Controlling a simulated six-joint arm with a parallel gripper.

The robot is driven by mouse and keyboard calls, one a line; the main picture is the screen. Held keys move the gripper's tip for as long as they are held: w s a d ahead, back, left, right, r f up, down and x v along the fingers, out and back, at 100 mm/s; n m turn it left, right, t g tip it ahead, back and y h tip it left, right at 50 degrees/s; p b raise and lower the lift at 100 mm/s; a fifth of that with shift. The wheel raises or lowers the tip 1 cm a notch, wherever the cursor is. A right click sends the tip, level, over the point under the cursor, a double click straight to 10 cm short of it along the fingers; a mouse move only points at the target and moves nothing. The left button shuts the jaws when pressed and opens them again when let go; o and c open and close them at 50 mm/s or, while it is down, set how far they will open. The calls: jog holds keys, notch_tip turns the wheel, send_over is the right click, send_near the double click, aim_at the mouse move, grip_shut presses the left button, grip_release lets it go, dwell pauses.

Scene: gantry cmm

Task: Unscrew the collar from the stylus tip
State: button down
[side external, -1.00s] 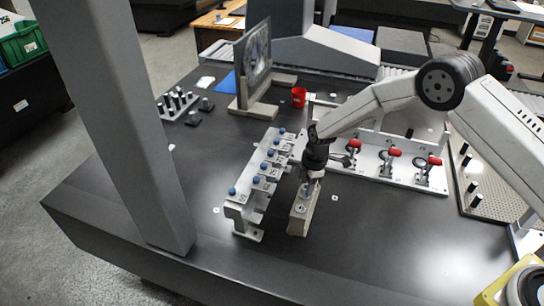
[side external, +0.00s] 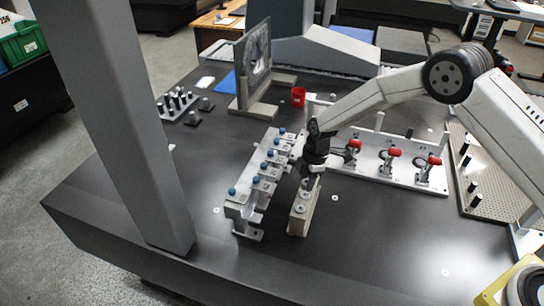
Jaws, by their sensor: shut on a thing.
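My gripper (side external: 311,180) points down over the far end of a small beige block (side external: 300,218) on the dark table. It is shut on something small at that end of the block. I take this to be the collar on the stylus tip, but the fingers hide it and its thread cannot be made out. A round metal fitting shows on the near end of the block's top.
A grey rack (side external: 243,212) with several blue-topped pieces stands close on the left. A white fixture plate (side external: 405,178) with red-handled clamps lies to the right. A red cup (side external: 298,97) and a framed panel (side external: 253,65) stand behind. The front table is clear.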

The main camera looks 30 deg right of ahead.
jog(key=shift+r, duration=0.85)
